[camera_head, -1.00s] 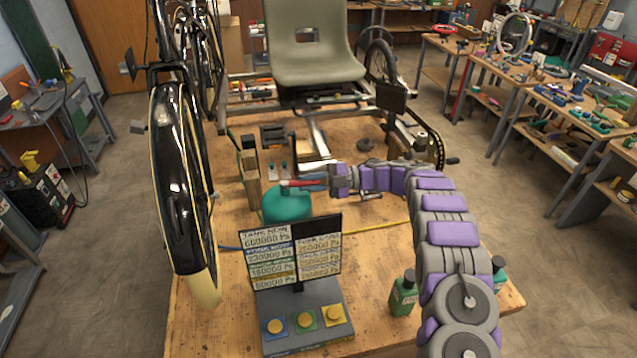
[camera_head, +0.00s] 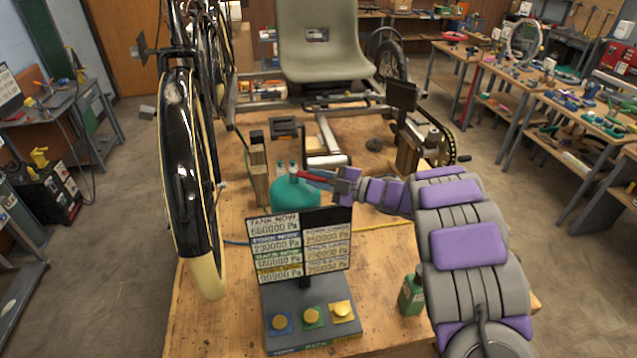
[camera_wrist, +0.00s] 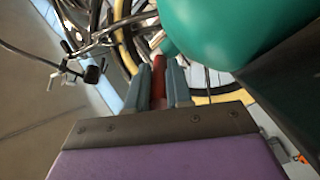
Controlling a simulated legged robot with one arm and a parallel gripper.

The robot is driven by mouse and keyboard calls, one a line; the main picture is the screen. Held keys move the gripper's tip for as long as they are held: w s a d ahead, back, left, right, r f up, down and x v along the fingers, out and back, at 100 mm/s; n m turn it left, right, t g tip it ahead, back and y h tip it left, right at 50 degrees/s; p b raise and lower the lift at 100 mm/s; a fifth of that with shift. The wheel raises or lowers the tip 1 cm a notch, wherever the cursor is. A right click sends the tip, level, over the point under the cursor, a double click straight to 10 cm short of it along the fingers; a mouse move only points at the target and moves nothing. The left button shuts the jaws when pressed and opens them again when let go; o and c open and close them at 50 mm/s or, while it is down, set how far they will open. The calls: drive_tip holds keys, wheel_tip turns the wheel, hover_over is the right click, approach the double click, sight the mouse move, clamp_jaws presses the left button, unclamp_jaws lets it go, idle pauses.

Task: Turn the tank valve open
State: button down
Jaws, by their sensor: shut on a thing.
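The teal tank (camera_head: 294,196) stands on the wooden bench behind the display panel. Its red valve lever (camera_head: 313,177) sticks out to the right from the tank's top. My gripper (camera_head: 326,181) reaches in from the right and is shut on the lever's outer end. In the wrist view the red lever (camera_wrist: 158,84) shows between the two grey-blue fingers of my gripper (camera_wrist: 158,80), with the teal tank (camera_wrist: 225,30) close at the right. The lever's joint with the tank is partly hidden.
A pressure display (camera_head: 300,245) on a grey base with several yellow buttons stands in front of the tank. A black wheel (camera_head: 190,175) rises at the left. A green bottle (camera_head: 412,295) stands near my arm. The trike seat (camera_head: 318,45) is behind.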

drive_tip(key=shift+m+t+h+b, duration=0.45)
drive_tip(key=shift+m+t+h, duration=0.15)
drive_tip(key=shift+t, duration=0.4)
drive_tip(key=shift+a, duration=0.1)
drive_tip(key=c, duration=1.5)
unclamp_jaws()
drive_tip(key=shift+o, duration=1)
drive_tip(key=shift+w+f, duration=0.1)
drive_tip(key=shift+w, duration=0.05)
drive_tip(key=shift+d, duration=0.2)
drive_tip(key=shift+s+d, duration=0.15)
drive_tip(key=shift+s, duration=0.05)
drive_tip(key=p+v, duration=0.1)
drive_tip(key=v, duration=1.6)
drive_tip(key=shift+w+d, duration=0.15)
drive_tip(key=shift+w, duration=0.05)
